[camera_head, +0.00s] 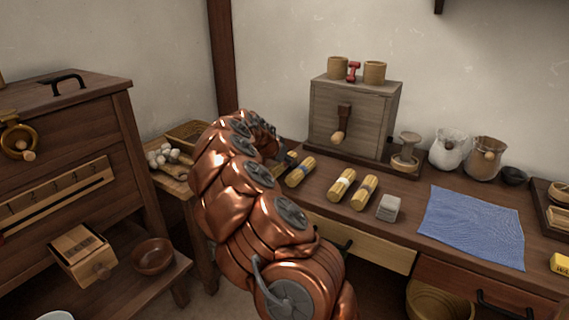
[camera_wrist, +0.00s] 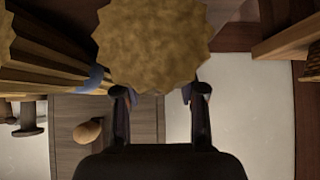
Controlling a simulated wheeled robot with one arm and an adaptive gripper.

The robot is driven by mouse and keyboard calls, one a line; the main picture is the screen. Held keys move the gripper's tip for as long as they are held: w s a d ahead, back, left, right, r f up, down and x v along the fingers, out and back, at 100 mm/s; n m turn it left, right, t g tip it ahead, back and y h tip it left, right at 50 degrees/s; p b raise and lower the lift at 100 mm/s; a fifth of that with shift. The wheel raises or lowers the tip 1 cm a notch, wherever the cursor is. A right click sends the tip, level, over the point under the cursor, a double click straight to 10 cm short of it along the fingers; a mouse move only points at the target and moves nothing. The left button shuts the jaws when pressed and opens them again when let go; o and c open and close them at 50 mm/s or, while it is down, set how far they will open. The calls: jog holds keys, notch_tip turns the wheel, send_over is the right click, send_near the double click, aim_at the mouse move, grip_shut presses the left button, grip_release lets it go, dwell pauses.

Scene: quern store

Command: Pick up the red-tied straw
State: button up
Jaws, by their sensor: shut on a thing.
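My gripper (camera_wrist: 160,92) is shut on a straw bundle (camera_wrist: 153,45), whose round cut end faces the wrist camera between the two dark fingers. The tie of this held bundle is hidden, so its colour cannot be told. In the head view my copper arm covers most of the gripper and the held bundle. A blue-tied straw bundle (camera_head: 300,171) lies on the bench just right of the gripper; a bundle with a blue tie (camera_wrist: 92,78) also shows beside the held one in the wrist view. No red tie shows in either view.
A pale-tied bundle (camera_head: 341,185) and a dark-tied bundle (camera_head: 364,192) lie further right, beside a small grey block (camera_head: 388,207). A wooden box (camera_head: 350,115) with a crank stands behind. A blue cloth (camera_head: 473,225) lies at right.

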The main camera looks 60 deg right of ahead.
notch_tip(320, 180, up, 3)
jog(key=shift+f+p, duration=0.1)
jog(key=shift+p, duration=0.35)
jog(key=shift+a+r, duration=0.15)
jog(key=shift+r, duration=0.2)
jog(key=a+r+p, duration=0.1)
jog(key=a, duration=1.4)
jog(key=shift+s+a+p, duration=0.3)
jog(key=shift+a+p, duration=0.05)
jog(key=shift+r, duration=0.1)
